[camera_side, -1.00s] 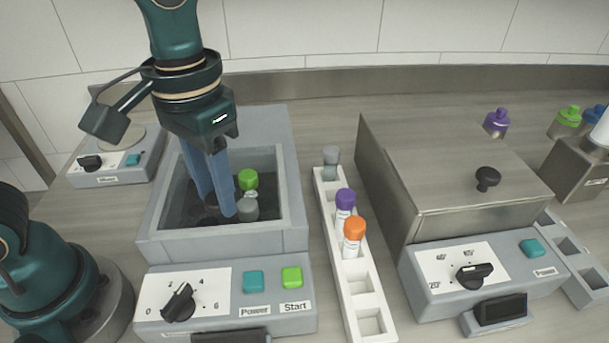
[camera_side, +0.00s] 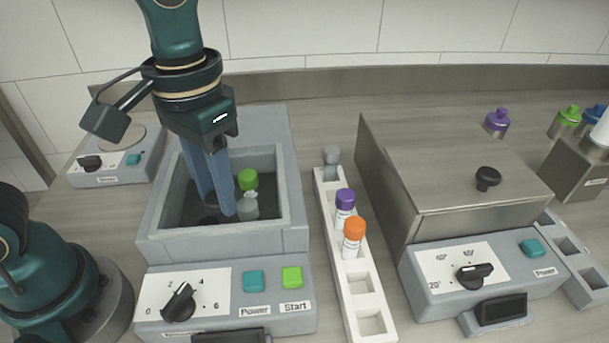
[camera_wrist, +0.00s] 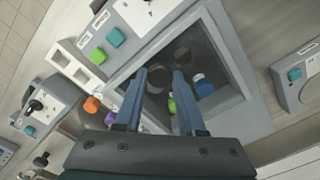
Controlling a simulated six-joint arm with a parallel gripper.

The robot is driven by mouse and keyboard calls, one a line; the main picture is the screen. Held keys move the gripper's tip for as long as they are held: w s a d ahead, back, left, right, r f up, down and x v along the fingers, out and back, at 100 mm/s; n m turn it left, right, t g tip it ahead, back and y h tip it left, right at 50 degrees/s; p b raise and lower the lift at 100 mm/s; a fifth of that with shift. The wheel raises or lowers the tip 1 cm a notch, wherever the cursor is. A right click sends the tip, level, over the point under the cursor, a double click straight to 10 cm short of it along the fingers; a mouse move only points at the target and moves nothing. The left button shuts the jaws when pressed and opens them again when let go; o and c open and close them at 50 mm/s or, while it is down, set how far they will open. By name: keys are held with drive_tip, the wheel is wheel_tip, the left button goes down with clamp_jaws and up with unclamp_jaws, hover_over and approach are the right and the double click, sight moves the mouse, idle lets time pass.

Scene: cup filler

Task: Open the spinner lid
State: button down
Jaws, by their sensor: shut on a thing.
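The spinner (camera_side: 150,240) is the grey box at left, with a square well on top. A dark, see-through lid seems to lie across the well; its exact tilt is hard to tell. My gripper (camera_side: 222,216) reaches down into the opening. In the wrist view, my gripper (camera_wrist: 159,74) has its two blue fingers either side of a dark round knob (camera_wrist: 159,80), shut on it. A green-capped tube (camera_side: 248,180) stands in the well right of the fingers, with a grey piece in front of it. A blue-capped tube (camera_wrist: 203,84) also shows in the wrist view.
A white rack (camera_side: 350,290) with purple-, orange- and grey-capped tubes stands close right of the spinner. A metal-lidded box (camera_side: 440,180) with a black knob is further right. The spinner's front panel has a dial (camera_side: 178,303), a Power button and a Start button.

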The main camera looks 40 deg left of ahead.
drive_tip(key=w+a, duration=1)
drive_tip(key=shift+w, duration=0.1)
drive_tip(key=c, duration=0.5)
unclamp_jaws()
drive_tip(key=shift+r, duration=2.55)
